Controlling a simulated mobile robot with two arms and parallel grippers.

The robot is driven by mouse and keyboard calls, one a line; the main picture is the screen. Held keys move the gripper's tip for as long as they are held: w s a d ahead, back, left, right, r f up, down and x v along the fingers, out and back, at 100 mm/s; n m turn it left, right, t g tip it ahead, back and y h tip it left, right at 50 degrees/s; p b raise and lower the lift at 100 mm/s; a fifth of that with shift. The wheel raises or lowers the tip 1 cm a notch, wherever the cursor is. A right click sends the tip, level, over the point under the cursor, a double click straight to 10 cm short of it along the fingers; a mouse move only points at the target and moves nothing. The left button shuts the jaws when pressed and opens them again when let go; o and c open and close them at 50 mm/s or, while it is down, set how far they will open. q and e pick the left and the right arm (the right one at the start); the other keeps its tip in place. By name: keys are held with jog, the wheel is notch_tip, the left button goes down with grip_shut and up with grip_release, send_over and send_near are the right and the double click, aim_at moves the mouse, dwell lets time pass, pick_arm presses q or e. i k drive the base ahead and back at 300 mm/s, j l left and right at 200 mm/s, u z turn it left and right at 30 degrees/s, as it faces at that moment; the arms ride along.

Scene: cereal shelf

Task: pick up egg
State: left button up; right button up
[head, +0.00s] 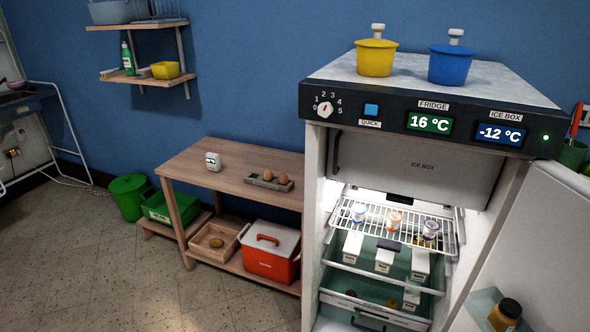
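Two brown eggs sit in a grey-brown egg tray (256,183) on the wooden table, near the fridge's left side. The left egg (267,175) and the right egg (283,179) stand side by side, their lower parts hidden in the tray. Neither of my grippers shows in the head view, so I cannot see whether they are open or shut.
The open fridge (433,122) stands at the right, its door (548,225) swung out. A small white timer-like object (213,160) stands on the wooden table (200,180). A red cooler (268,258) sits on its lower shelf. The floor at the left front is clear.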

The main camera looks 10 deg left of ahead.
aim_at(268, 175)
jog(key=i+j, duration=0.2)
jog(key=j, duration=0.15)
jog(key=i+j+z, duration=0.15)
jog(key=j, duration=0.2)
jog(key=i+j, duration=0.2)
jog(key=j, duration=0.15)
jog(key=i+j+z, duration=0.15)
jog(key=j, duration=0.2)
jog(key=i+j, duration=0.15)
jog(key=j, duration=0.25)
jog(key=i+j+z, duration=0.1)
jog(key=j, duration=0.25)
jog(key=i+j+z, duration=0.1)
jog(key=j, duration=0.3)
jog(key=i, duration=0.05)
